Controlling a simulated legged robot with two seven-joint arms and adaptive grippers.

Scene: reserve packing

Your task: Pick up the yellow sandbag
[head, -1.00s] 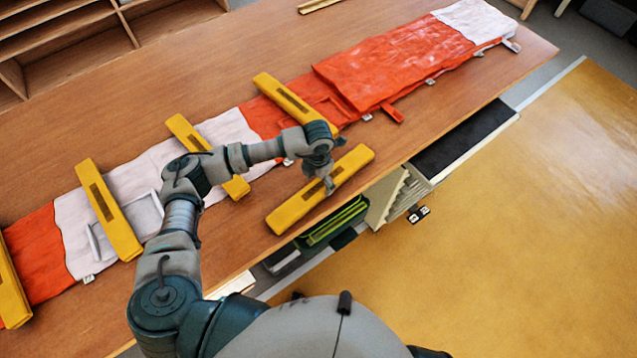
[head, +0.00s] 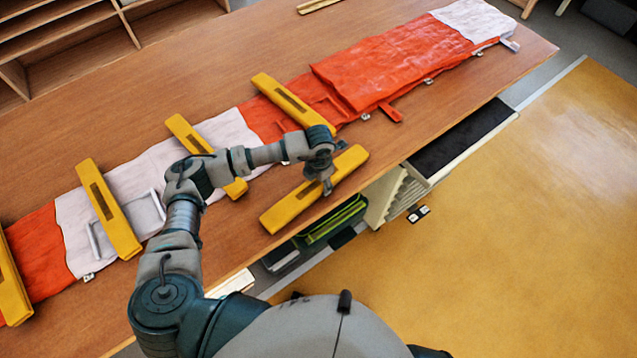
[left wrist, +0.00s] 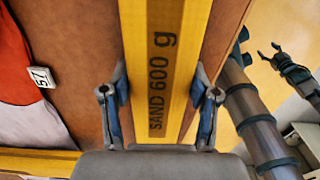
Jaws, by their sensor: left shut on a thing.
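A yellow sandbag (head: 290,208) is at the table's front edge, apart from the other bags. My left gripper (head: 327,187) is over it from above. In the left wrist view the same bag (left wrist: 176,85), printed "SAND 600 g", runs between the two fingers (left wrist: 160,112), which press on its long sides. Whether the bag touches the table or is slightly raised is hard to tell. My right gripper (left wrist: 271,53) shows small in the left wrist view, empty, its fingers apart.
Several more yellow sandbags, such as one (head: 108,210) and another (head: 292,100), lie across an orange and white cloth strip (head: 370,68) on the wooden table (head: 120,105). Shelves stand at the upper left. Open drawers (head: 465,140) and a green-edged bin (head: 335,222) are below the front edge.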

